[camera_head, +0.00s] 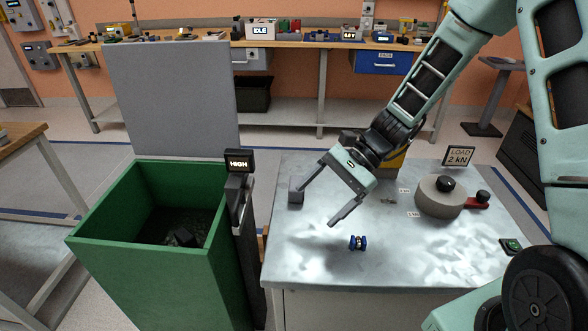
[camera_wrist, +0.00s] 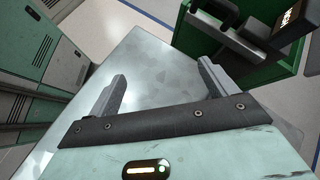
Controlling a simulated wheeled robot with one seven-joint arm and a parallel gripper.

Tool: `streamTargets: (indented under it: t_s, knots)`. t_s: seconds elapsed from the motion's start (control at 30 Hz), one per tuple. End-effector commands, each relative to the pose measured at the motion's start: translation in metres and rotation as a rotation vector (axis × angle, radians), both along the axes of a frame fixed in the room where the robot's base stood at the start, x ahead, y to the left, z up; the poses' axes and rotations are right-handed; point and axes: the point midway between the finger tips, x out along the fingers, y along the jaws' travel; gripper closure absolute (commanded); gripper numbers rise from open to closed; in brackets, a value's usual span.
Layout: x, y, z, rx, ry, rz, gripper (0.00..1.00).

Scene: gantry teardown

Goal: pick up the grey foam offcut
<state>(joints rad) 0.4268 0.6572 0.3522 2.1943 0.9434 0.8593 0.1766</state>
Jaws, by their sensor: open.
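A small dark grey block (camera_head: 296,191), which looks like the grey foam offcut, is at the left side of the metal-topped table (camera_head: 310,262) in the head view. My gripper (camera_head: 315,207) is open above the table, fingers pointing down and left. Its far finger overlaps or ends right by the block; I cannot tell whether they touch. The wrist view shows both fingers of my gripper (camera_wrist: 163,70) spread wide, with only bare tabletop (camera_wrist: 160,70) between them. I cannot make out the block clearly there.
A green bin (camera_head: 140,260) with dark contents stands left of the table, beside a post with a HIGH display (camera_head: 239,163). A blue spool-like part (camera_head: 358,243) lies near the table's front. A round grey weight (camera_head: 440,197) and a LOAD sign (camera_head: 458,156) are at the right.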

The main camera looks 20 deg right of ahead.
Motion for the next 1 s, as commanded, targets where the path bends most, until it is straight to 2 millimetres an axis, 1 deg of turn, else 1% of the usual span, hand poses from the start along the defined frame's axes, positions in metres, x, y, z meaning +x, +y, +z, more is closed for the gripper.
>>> streamTargets:
  t_s: [0.03, 0.1, 0.2, 0.3, 0.4, 0.47, 0.57, 0.9, 1.0]
  knots:
    - [0.019, -0.024, 0.009, 0.060, 0.061, -0.146, 0.15]
    - [0.040, -0.052, 0.008, 0.136, 0.126, -0.321, 0.15]
    - [0.061, -0.086, 0.003, 0.221, 0.190, -0.505, 0.15]
    - [0.071, -0.108, -0.002, 0.273, 0.222, -0.614, 0.15]
    - [0.076, -0.118, -0.005, 0.298, 0.239, -0.666, 0.15]
    - [0.079, -0.117, -0.008, 0.306, 0.243, -0.679, 0.15]
    - [0.084, -0.105, -0.014, 0.309, 0.246, -0.682, 0.15]
    - [0.108, -0.043, -0.041, 0.306, 0.245, -0.677, 0.15]
    - [0.114, -0.030, -0.047, 0.305, 0.243, -0.678, 0.15]
